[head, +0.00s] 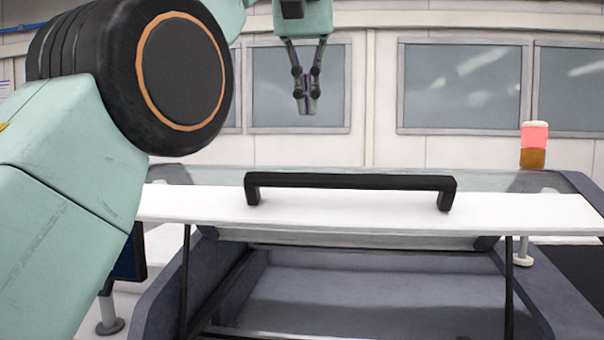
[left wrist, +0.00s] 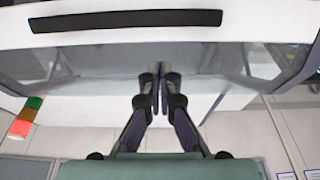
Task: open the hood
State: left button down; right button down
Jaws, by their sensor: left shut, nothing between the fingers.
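The hood (head: 350,208) has a white front edge with a long black handle (head: 350,181) on it and a glass-like panel behind. It stands raised, with a thin dark strut on each side and an open gap below showing the grey interior (head: 370,295). My left gripper (head: 307,108) hangs above and behind the handle, apart from it, with its fingers shut and empty. In the left wrist view, the shut fingers (left wrist: 155,88) point toward the hood (left wrist: 130,38), with the handle (left wrist: 125,19) beyond them. My right gripper is in neither view.
A signal lamp (head: 534,146) with red and orange sections stands at the right of the hood. A dark screen (head: 130,255) on a post is at the left, partly behind my arm. A wall with windows (head: 463,87) is at the back. Free air surrounds the left gripper.

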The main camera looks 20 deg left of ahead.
aim_at(311, 176)
pick_arm(q)
jog(key=x, duration=0.3)
jog(key=shift+w+d+f, duration=0.1)
jog(key=shift+w+d, duration=0.05)
jog(key=shift+w, duration=0.05)
jog(key=shift+s+d+f, duration=0.1)
jog(key=shift+s+f, duration=0.35)
jog(key=shift+s, duration=0.25)
jog(key=x, duration=0.2)
jog(key=w+x, duration=0.1)
jog(key=x, duration=0.3)
jog(key=shift+w+f, duration=0.15)
jog(key=shift+w, duration=0.25)
jog(key=shift+s+f, duration=0.2)
jog(key=shift+s, duration=0.05)
jog(key=shift+s+d+f, duration=0.1)
jog(key=shift+s, duration=0.5)
jog(key=shift+s+d+f, duration=0.1)
jog(key=shift+s, duration=0.5)
jog(key=shift+s+d+f, duration=0.1)
jog(key=shift+s+d, duration=0.2)
jog(key=shift+s, duration=0.25)
jog(key=shift+d+f, duration=0.1)
jog(key=shift+w+f, duration=0.1)
jog(key=shift+f, duration=0.05)
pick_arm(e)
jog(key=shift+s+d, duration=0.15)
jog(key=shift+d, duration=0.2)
